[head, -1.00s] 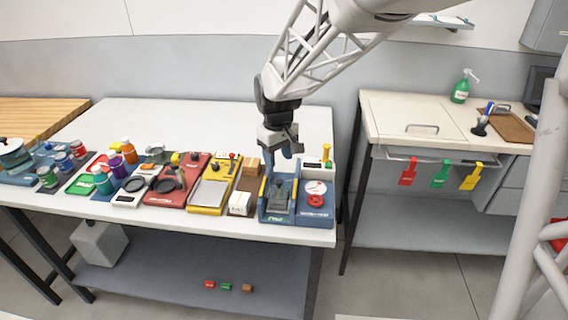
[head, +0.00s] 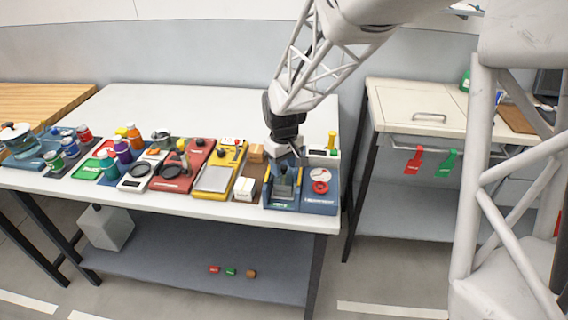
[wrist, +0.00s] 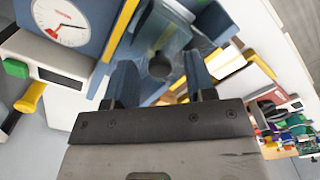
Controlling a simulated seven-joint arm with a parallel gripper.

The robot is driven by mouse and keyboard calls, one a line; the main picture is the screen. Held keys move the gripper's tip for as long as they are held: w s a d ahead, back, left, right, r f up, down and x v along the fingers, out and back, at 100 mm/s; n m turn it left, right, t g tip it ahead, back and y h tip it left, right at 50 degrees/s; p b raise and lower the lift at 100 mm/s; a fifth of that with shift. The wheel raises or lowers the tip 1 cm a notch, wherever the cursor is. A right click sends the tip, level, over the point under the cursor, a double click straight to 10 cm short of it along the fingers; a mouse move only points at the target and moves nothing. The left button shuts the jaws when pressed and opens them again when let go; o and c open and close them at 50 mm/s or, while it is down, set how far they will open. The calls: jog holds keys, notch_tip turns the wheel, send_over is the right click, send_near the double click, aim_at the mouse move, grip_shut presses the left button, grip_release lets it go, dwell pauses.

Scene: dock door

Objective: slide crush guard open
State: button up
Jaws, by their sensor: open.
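The dock door unit (head: 281,190) is a blue base with yellow side strips and a dark grey block in its middle, near the right front of the white table. My gripper (head: 287,160) is over its back part, partly covering it. In the wrist view, my gripper (wrist: 160,78) is open, its two blue-grey fingers apart. Between and beyond them are a dark round knob-like part (wrist: 159,66) and a bluish, see-through-looking panel (wrist: 172,38), which may be the crush guard. I cannot tell whether the fingers touch it.
A blue panel with a white dial and red ring (head: 320,187) adjoins the unit on the right. A yellow-handled device (head: 332,141) stands behind it. A yellow tray (head: 219,172) and small boxes (head: 245,188) lie left. The table's back is clear.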

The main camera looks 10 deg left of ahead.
jog(key=shift+c, duration=0.3)
grip_shut()
jog(key=w, duration=1)
jog(key=shift+w, duration=0.35)
jog(key=shift+r, duration=0.1)
jog(key=shift+o, duration=0.3)
grip_release()
jog(key=shift+r, duration=0.1)
notch_tip(320, 180, up, 8)
jog(key=shift+f, duration=0.25)
jog(key=shift+d, duration=0.15)
